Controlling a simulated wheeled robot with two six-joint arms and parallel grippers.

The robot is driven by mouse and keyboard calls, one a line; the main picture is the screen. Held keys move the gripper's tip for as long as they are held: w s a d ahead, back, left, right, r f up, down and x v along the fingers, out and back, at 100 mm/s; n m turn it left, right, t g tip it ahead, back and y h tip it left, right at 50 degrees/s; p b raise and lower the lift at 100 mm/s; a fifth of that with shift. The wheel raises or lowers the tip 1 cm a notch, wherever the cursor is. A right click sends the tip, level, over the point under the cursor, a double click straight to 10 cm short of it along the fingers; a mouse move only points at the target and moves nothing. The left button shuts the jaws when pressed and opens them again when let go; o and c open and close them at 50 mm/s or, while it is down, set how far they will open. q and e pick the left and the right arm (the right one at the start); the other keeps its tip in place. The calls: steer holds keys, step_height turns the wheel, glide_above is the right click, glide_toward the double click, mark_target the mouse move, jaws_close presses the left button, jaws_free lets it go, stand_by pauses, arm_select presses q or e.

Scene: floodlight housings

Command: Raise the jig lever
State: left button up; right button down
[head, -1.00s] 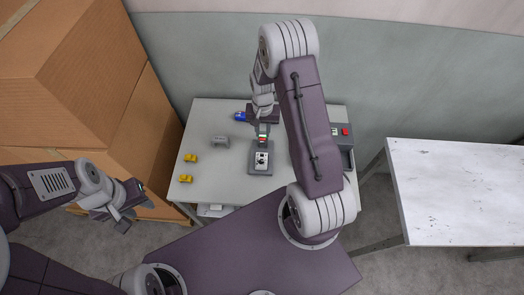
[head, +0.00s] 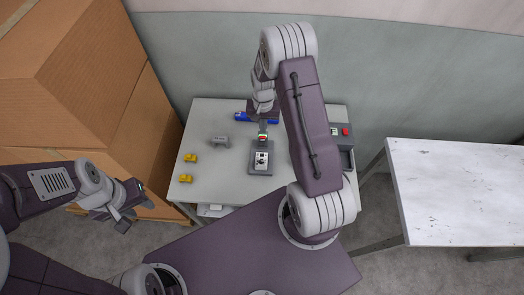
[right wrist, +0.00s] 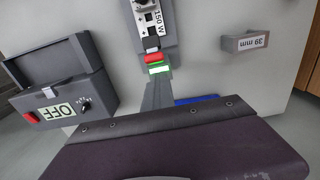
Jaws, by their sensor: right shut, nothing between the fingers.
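The dark grey jig (head: 260,168) stands on the grey table. In the right wrist view the jig (right wrist: 168,25) bears a "150 W" label and has a red piece (right wrist: 153,58) and a green-and-white piece (right wrist: 159,69) at its near end. I cannot make out the lever's position clearly. My right gripper (head: 263,138) is shut and empty, its fingertips close to that end of the jig; touching or apart is unclear. In the right wrist view its fingers (right wrist: 158,78) lie together. My left gripper (head: 130,217) hangs left of the table, away from the jig.
A tester box (right wrist: 65,105) marked OFF stands beside the jig. A grey part (head: 219,141) marked "39 mm", two yellow parts (head: 190,157) and a blue cylinder (head: 243,117) lie on the table (head: 215,185). Cardboard boxes (head: 70,70) stand left; a white table (head: 455,190) is right.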

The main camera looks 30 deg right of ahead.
steer(key=shift+w+d, duration=0.1)
steer(key=shift+w+d+f, duration=0.1)
steer(key=shift+w+d, duration=0.05)
steer(key=shift+w, duration=0.1)
steer(key=c, duration=1.5)
jaws_free()
